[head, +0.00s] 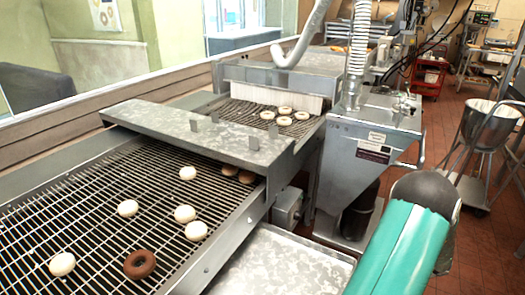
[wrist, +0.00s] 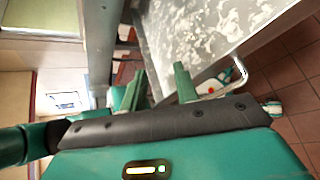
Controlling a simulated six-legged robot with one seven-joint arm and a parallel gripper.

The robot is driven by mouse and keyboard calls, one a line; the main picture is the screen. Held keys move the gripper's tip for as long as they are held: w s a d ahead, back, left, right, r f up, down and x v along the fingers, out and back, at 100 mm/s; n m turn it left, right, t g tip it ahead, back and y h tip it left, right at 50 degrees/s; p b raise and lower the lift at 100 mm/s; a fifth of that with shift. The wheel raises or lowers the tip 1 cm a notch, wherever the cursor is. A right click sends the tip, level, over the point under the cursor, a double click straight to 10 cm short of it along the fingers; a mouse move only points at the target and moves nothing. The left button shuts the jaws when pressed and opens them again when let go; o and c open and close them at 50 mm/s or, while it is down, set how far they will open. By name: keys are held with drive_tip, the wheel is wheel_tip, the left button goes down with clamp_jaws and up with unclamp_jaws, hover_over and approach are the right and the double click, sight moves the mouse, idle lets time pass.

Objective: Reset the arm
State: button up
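My arm shows as a green and dark grey link at the lower right of the head view, beside the conveyor and over the floor. My gripper is outside the head view. In the wrist view my gripper (wrist: 160,88) shows two green fingers standing apart with a gap between them. Nothing is visible between the fingers. A speckled metal surface lies beyond them at the upper right of that view.
A wire conveyor (head: 75,205) carries several pale donuts and a chocolate one (head: 140,264). A metal bridge (head: 200,132) crosses it. A metal tray (head: 285,265) lies beside the conveyor. A hopper machine (head: 372,145) stands behind. Tiled floor (head: 480,245) is open at right.

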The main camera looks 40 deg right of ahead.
drive_tip(key=w+a+r+n+g+h, duration=0.4)
drive_tip(key=w+a+r+n+g, duration=0.4)
drive_tip(key=w+a+r+n, duration=1)
drive_tip(key=s+a+r+n+t+h, duration=0.1)
drive_tip(key=a+r+n, duration=0.3)
drive_tip(key=a+n, duration=0.6)
drive_tip(key=s+a+r+n+t+h, duration=0.2)
drive_tip(key=a+r+n+t+h, duration=0.1)
drive_tip(key=a+n, duration=0.8)
wheel_tip(320, 180, up, 2)
drive_tip(key=shift+a+r+t+h, duration=0.25)
drive_tip(key=shift+a+h, duration=0.25)
drive_tip(key=shift+a, duration=0.4)
drive_tip(key=shift+s, duration=0.2)
